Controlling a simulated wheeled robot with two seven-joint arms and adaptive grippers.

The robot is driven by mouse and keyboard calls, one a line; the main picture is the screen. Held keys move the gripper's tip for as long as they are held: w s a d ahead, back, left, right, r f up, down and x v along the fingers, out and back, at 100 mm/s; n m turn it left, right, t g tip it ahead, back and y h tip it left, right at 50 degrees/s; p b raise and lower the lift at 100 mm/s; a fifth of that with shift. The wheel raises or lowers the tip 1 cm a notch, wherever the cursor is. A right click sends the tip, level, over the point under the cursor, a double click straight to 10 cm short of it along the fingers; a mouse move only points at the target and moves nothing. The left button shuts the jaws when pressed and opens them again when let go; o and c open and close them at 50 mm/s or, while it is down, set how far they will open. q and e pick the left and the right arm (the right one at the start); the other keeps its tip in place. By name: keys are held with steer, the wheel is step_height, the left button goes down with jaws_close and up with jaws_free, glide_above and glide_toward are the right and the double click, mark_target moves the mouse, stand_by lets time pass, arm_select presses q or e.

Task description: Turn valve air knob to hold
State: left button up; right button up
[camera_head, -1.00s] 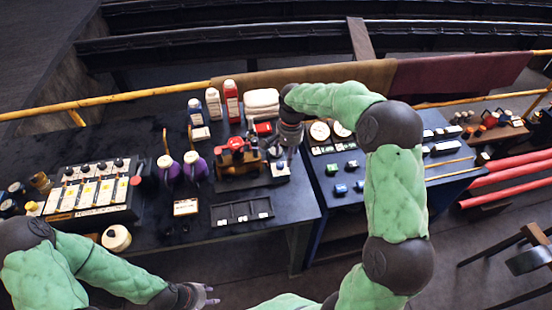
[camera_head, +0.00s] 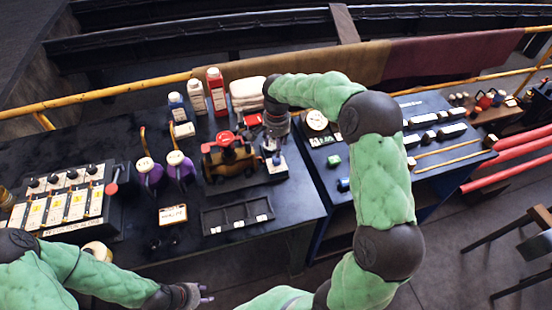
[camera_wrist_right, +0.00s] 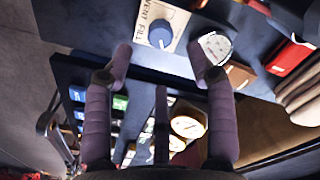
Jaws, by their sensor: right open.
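The air knob (camera_wrist_right: 160,34) is a blue round knob on a cream plate (camera_wrist_right: 176,22) marked VENT and FILL. In the head view its plate (camera_head: 277,167) is beside the small red-and-brown engine model, partly hidden by my right gripper (camera_head: 274,142). In the right wrist view my right gripper (camera_wrist_right: 158,52) is open and empty, its two purple fingers apart on either side of the line to the knob. They appear short of the knob, not touching it. My left gripper (camera_head: 202,293) is low in the head view, empty, in front of the table, its fingers apart.
The engine model (camera_head: 230,158) stands left of the knob plate. A round gauge (camera_wrist_right: 214,46) is beside the knob. A black tray (camera_head: 238,215) lies in front. Bottles (camera_head: 216,92) and white towels (camera_head: 249,92) stand behind. A blue table (camera_head: 432,128) stands to the right.

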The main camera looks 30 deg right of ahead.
mark_target(277, 162)
step_height(277, 162, down, 8)
steer(key=shift+r+b, duration=0.25)
steer(key=shift+b, duration=0.3)
jaws_close()
